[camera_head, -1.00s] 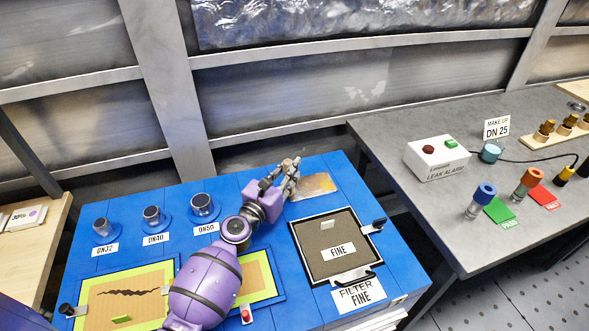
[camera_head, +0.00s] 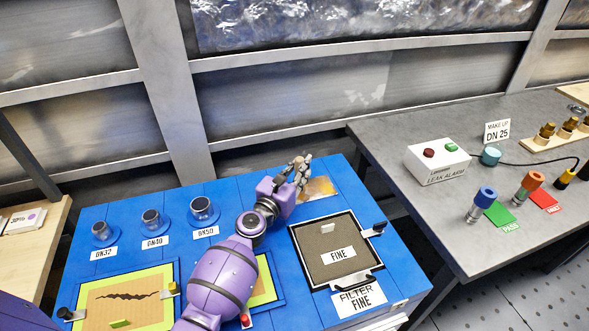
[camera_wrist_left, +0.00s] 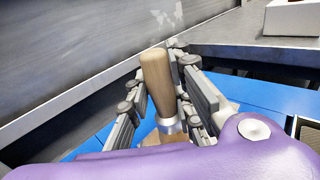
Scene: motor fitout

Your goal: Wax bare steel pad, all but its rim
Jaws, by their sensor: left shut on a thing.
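The steel pad (camera_head: 320,187) is a small plate at the back of the blue bench top, patchy brown and silver. My left gripper (camera_head: 301,168) is over the pad's left back part and hides some of it. It is shut on a tool with a rounded wooden handle (camera_wrist_left: 157,82) and a metal collar, standing nearly upright between the fingers in the left wrist view. The tool's lower end is hidden behind my wrist, so I cannot tell whether it touches the pad. My right gripper is not in view.
The filter frame marked FINE (camera_head: 297,253) lies just in front of the pad. Three round fittings, with the DN50 one (camera_head: 203,210) nearest, stand to the left. A grey bench (camera_head: 400,142) with a leak alarm box (camera_head: 437,161) is at the right.

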